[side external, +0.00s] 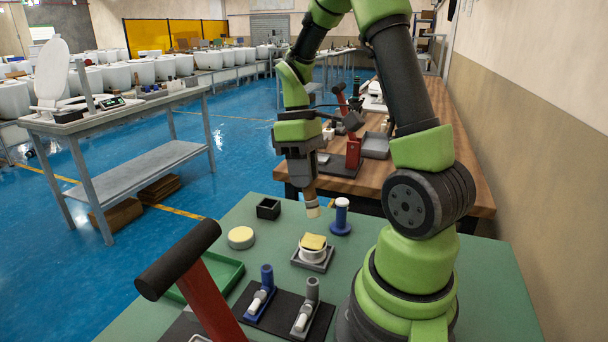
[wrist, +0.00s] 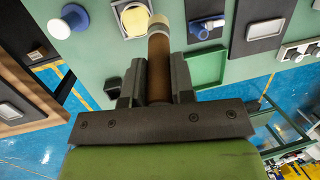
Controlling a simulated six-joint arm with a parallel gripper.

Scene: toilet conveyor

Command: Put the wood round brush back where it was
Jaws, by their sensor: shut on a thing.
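The wood round brush (side external: 312,208) hangs below my gripper (side external: 306,182), above the green table. It has a brown wooden handle and a pale round end pointing down. In the wrist view the brush (wrist: 158,55) stands out between the two fingers of my gripper (wrist: 156,82), which are shut on its handle. A small black square open box (side external: 268,208) stands on the table to the left of the brush; it shows partly behind the left finger in the wrist view (wrist: 112,88). I cannot see inside it clearly.
A yellow sponge (side external: 313,242) sits on a white bowl in a grey tray. A blue-based white-topped piece (side external: 341,216) stands right of it, a pale yellow disc (side external: 241,237) left. A green tray (side external: 226,273) and blue and grey holders (side external: 267,279) lie nearer.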

